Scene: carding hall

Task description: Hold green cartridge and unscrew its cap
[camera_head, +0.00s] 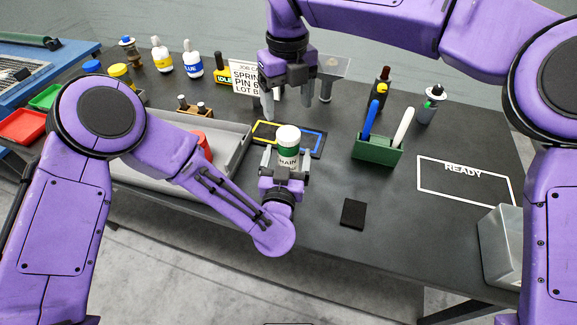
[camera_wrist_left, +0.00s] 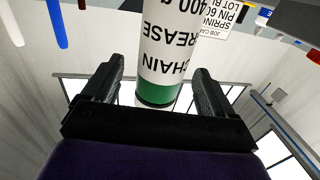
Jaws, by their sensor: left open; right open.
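The green cartridge (camera_head: 289,146) stands upright near the table's middle, with a white cap (camera_head: 288,132) on top, a green band and a white label with black lettering. My left gripper (camera_head: 286,157) is open, with one finger on each side of the cartridge; gaps show between fingers and cartridge in the wrist view. My right gripper (camera_head: 289,101) is open and empty, pointing down above and behind the cap.
A green holder (camera_head: 376,151) with blue and white pens stands to the right. A grey tray (camera_head: 232,150) with a red item (camera_head: 202,146) is at left. The "READY" area (camera_head: 465,185) is empty.

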